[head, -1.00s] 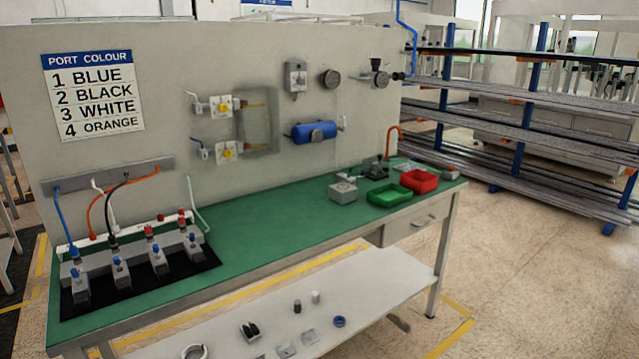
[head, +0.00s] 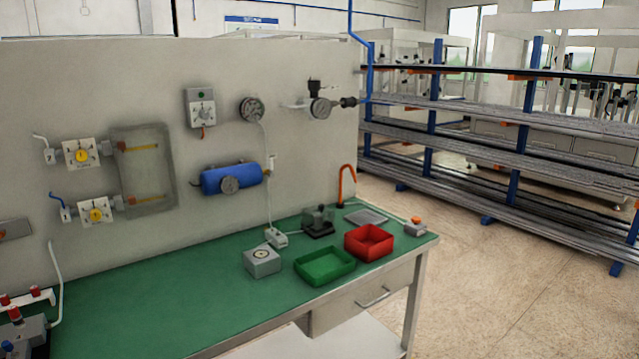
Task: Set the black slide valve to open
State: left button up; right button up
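A small black fitting (head: 348,102), which looks like the black slide valve, sits on the air line at the right end of the grey panel. It is between a round grey gauge (head: 320,108) and a blue hose (head: 368,65). It is too small to tell whether its slide is open or closed. A black knob-like part (head: 314,86) stands just above the gauge. Neither of my grippers is in view.
The green bench (head: 150,300) carries a grey box (head: 262,262), a green tray (head: 325,279) and a red tray (head: 369,255) near its right end. A blue tank (head: 231,178) is on the panel. Bare floor (head: 490,275) lies right of the bench, before a rack (head: 455,165).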

aim_at(351, 102)
jog(key=i+l, duration=0.55)
jog(key=l, duration=0.15)
jog(key=i+l, duration=0.55)
jog(key=l, duration=0.15)
jog(key=i+l, duration=0.55)
jog(key=l, duration=0.15)
